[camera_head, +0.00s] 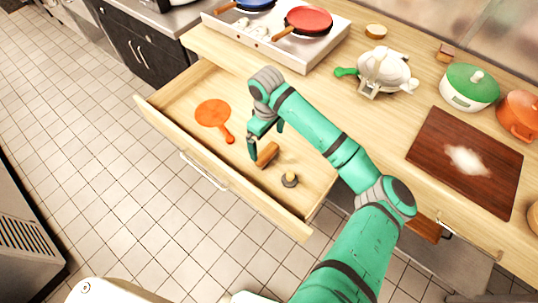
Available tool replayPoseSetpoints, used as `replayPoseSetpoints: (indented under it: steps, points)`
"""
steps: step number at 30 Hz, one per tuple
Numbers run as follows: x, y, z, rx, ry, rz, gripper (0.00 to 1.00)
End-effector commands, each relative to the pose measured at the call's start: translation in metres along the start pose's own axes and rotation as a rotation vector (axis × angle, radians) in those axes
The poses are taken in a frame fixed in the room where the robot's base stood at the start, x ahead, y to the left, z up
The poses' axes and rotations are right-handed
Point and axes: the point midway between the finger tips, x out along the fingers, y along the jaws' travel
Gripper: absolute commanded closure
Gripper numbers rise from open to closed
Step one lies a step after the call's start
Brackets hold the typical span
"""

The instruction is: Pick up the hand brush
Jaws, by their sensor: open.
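A brown, wooden-looking block shape (268,155), which looks like the hand brush, lies in the open drawer. It is partly hidden by my gripper, so I cannot make out its bristles or full shape. My gripper (266,141) is open and points down into the drawer, with its fingers right by the brown thing. I cannot tell whether they touch it or how far above the drawer floor they are.
The pulled-out drawer (180,95) also holds an orange paddle-shaped utensil (213,114) and a small dark knobbed object (290,180).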

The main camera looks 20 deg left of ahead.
Motion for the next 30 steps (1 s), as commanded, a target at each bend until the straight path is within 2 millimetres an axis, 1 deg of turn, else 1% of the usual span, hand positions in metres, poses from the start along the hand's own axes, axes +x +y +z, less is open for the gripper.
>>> replayPoseSetpoints:
  steps: [1, 4, 6, 13, 21, 25, 30]
  points:
    - [0.009, 0.000, 0.001, 0.002, -0.001, -0.002, 0.00]
    - [0.023, 0.000, 0.000, 0.002, 0.001, -0.001, 0.00]
    - [0.030, 0.000, 0.000, 0.002, 0.001, -0.001, 0.00]
    - [0.044, 0.000, -0.001, 0.003, 0.001, -0.001, 0.00]
    - [0.081, 0.001, -0.004, 0.004, 0.002, -0.001, 0.00]
    - [0.088, 0.001, -0.004, 0.004, 0.004, -0.001, 0.00]
    - [0.089, 0.001, -0.004, 0.004, 0.004, -0.001, 0.00]
